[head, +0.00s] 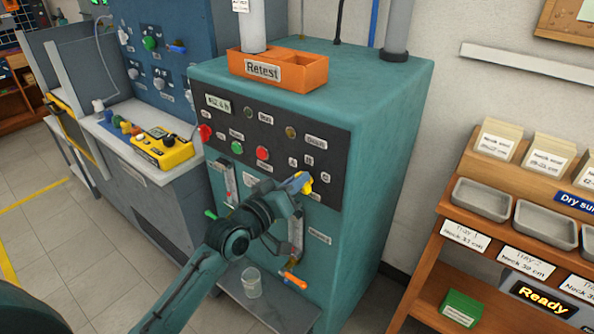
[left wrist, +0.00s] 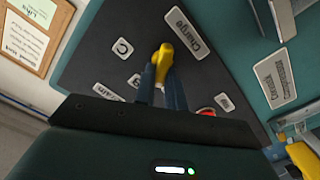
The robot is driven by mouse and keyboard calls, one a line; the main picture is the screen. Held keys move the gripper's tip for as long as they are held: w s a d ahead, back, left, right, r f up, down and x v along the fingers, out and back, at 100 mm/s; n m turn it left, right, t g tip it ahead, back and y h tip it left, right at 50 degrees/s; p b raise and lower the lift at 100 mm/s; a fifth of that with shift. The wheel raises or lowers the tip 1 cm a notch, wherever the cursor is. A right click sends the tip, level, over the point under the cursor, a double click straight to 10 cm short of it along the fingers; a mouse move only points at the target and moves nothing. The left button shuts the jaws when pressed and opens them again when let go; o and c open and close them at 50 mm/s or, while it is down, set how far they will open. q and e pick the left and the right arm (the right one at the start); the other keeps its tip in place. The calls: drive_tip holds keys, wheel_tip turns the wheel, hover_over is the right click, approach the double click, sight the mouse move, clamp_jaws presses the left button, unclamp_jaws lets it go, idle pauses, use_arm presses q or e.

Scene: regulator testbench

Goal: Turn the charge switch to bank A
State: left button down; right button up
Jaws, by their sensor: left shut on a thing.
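The charge switch is a yellow knob (head: 306,184) on the dark panel of the teal cabinet, with a Charge label (left wrist: 183,33) beside it. Small A (head: 293,161), B (head: 309,160) and C (head: 326,177) labels sit around it. My left gripper (head: 298,184) is at the knob, its blue fingers shut on it. In the left wrist view the yellow knob (left wrist: 163,60) shows between the fingertips. The fingers hide part of it, so I cannot tell which letter it points at. My right gripper is not in view.
Red (head: 262,153) and green (head: 237,147) buttons sit left of the switch on the panel. An orange Retest bin (head: 312,72) stands on the cabinet. A clear cup (head: 251,283) is on the low shelf. A tray rack (head: 452,206) stands to the right.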

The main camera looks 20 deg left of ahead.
use_arm(q)
drive_tip(key=n+p, duration=0.1)
drive_tip(key=n, duration=0.1)
drive_tip(key=n+p, duration=0.1)
drive_tip(key=n, duration=0.2)
drive_tip(key=shift+w+a+f, duration=0.1)
drive_tip(key=shift+a+f, duration=0.05)
drive_tip(key=shift+a, duration=0.05)
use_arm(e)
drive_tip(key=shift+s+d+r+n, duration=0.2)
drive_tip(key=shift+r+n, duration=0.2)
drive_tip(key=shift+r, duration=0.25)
use_arm(q)
drive_tip(key=shift+n, duration=0.3)
drive_tip(key=c, duration=1.5)
unclamp_jaws()
drive_tip(key=shift+o, duration=0.2)
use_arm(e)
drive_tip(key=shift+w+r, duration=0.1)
use_arm(q)
drive_tip(key=v, duration=1.3)
drive_tip(key=shift+b, duration=0.35)
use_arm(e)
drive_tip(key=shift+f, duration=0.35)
